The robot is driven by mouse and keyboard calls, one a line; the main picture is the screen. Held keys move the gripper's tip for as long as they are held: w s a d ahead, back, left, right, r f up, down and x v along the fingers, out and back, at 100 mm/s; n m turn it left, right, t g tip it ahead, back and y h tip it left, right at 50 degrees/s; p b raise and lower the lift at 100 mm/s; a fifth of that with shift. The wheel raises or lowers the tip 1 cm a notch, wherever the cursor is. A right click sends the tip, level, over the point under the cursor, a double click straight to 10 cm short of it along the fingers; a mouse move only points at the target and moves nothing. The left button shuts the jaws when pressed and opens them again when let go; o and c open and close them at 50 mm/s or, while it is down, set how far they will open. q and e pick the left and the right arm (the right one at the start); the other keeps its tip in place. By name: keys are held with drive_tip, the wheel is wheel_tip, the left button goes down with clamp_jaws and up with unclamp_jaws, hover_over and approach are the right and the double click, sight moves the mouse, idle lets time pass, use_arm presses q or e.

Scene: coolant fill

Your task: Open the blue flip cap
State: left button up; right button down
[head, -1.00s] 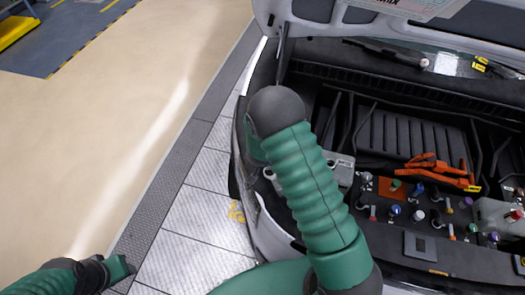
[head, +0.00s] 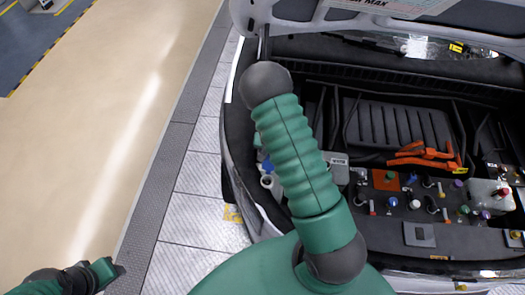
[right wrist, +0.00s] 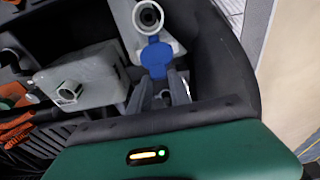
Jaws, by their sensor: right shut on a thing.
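The blue flip cap (right wrist: 155,56) shows in the right wrist view. It hangs off the side of a pale round filler neck (right wrist: 172,46), whose mouth is uncovered and shows a dark inside. My right gripper (right wrist: 161,84) is at the cap's free end, its grey fingers closed on the cap. In the head view a bit of the blue cap (head: 266,165) and the neck (head: 267,182) show left of my green right arm, which hides the right gripper. My left gripper (head: 117,270) is low at the left, over the floor, far from the cap; its fingers are unclear.
A second pale box with a round neck (right wrist: 69,91) stands beside the filler in the right wrist view. Orange cables (head: 425,153) and a panel with several coloured knobs (head: 415,204) lie to the right in the engine bay. The raised hood (head: 330,28) hangs above.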

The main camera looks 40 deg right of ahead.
use_arm(q)
drive_tip(key=shift+w+a+f+b, duration=0.1)
drive_tip(key=shift+a+f+b, duration=0.15)
drive_tip(key=shift+f+b, duration=0.1)
use_arm(e)
drive_tip(key=shift+w+d+f, duration=0.15)
drive_tip(key=shift+w+d, duration=0.25)
drive_tip(key=shift+w, duration=0.1)
use_arm(q)
drive_tip(key=shift+d, duration=0.25)
use_arm(e)
drive_tip(key=shift+d, duration=0.2)
drive_tip(key=c, duration=1.5)
unclamp_jaws()
drive_tip(key=shift+w, duration=0.1)
use_arm(q)
drive_tip(key=shift+w, duration=0.3)
use_arm(e)
drive_tip(key=o, duration=0.3)
drive_tip(key=shift+f, duration=0.2)
use_arm(q)
drive_tip(key=shift+s, duration=0.1)
use_arm(e)
drive_tip(key=shift+r, duration=0.1)
